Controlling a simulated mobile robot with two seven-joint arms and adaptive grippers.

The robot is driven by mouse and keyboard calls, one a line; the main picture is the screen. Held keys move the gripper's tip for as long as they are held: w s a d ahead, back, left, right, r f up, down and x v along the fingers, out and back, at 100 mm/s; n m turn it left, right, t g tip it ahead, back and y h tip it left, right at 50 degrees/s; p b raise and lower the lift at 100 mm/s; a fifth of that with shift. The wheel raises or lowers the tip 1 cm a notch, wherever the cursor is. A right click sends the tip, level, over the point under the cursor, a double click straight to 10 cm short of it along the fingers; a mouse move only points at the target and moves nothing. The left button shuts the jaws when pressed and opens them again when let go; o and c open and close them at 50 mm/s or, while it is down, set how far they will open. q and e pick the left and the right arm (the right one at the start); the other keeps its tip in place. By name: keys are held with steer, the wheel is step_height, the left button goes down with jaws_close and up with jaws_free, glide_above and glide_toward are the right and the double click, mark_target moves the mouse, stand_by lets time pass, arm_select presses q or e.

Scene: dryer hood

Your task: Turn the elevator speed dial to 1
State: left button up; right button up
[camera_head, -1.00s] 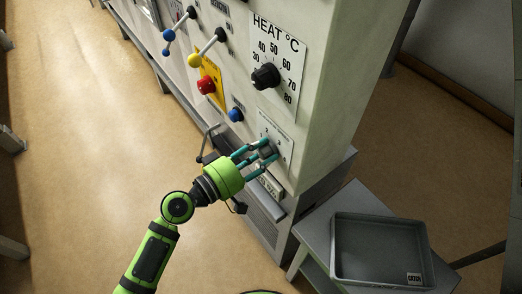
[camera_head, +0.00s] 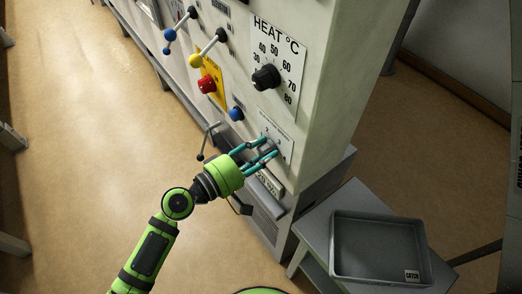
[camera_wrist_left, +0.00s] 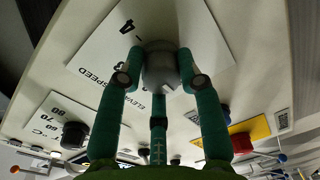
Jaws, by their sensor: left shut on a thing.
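The elevator speed plate (camera_head: 284,135) is a white panel low on the front of the machine. It also shows in the left wrist view (camera_wrist_left: 90,62), where the lettering "SPEED" and a "4" are readable. The grey, rounded elevator speed dial (camera_wrist_left: 160,68) sits on this plate. My left gripper (camera_head: 272,149) reaches it from the left, with its teal fingers closed around the dial; the wrist view shows fingertips (camera_wrist_left: 158,74) on both sides of it. The fingers hide much of the dial, and its pointer setting cannot be read. My right gripper is not in view.
Above are a black heat dial (camera_head: 265,77), a blue knob (camera_head: 236,114), a red knob (camera_head: 207,85) and levers with yellow (camera_head: 195,60) and blue balls. A grey tray (camera_head: 382,250) stands on a low table at right.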

arm_select(q)
steer(key=shift+s+d+f, duration=0.1)
steer(key=shift+s+f, duration=0.05)
steer(key=shift+f, duration=0.1)
steer(key=o, duration=1.1)
steer(key=shift+o, duration=0.2)
steer(key=shift+r, duration=0.1)
steer(key=v, duration=1.2)
